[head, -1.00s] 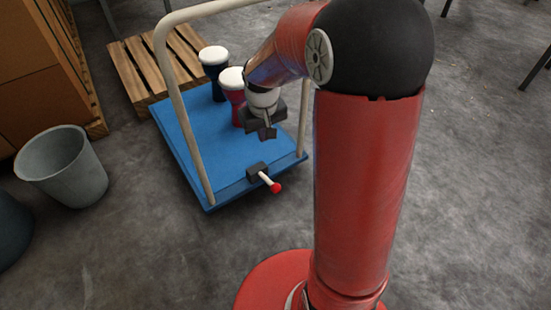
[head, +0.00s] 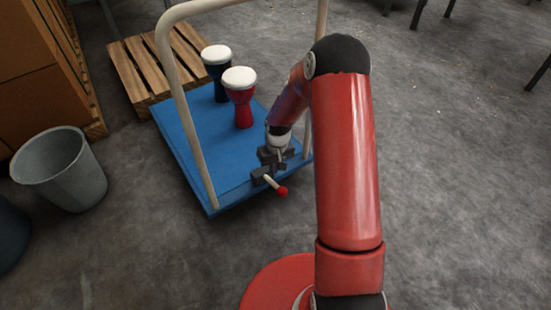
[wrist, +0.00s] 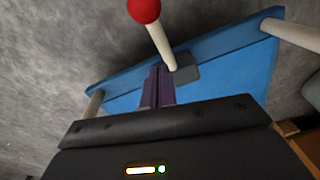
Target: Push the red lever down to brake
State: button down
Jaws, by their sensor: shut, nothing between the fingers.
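The red-tipped lever (head: 282,191) sticks out from a dark block (head: 262,177) on the near edge of the blue cart (head: 195,150). In the head view it points toward the lower right. In the wrist view its red knob (wrist: 144,10) is at the top and its pale rod (wrist: 160,44) runs down to the block (wrist: 183,69). My gripper (head: 279,164) is beside the block, close to the rod. Its fingers (wrist: 157,84) are shut and empty in the wrist view. I cannot tell whether they touch the lever.
Two goblet drums, one blue (head: 216,72) and one red (head: 240,97), stand on the cart. A pale handle frame (head: 178,85) rises from the cart. A grey bin (head: 60,168) and a wooden pallet (head: 130,75) stand to the left.

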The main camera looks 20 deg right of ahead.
aim_at(274, 184)
jog(key=shift+s+d+f, duration=0.1)
jog(key=shift+s+f, duration=0.2)
jog(key=shift+s, duration=0.35)
jog(key=shift+s+d+f, duration=0.1)
jog(key=shift+s+f, duration=0.15)
jog(key=shift+s, duration=0.35)
jog(key=shift+s+d+f, duration=0.1)
jog(key=shift+s+f, duration=0.2)
jog(key=shift+s, duration=0.35)
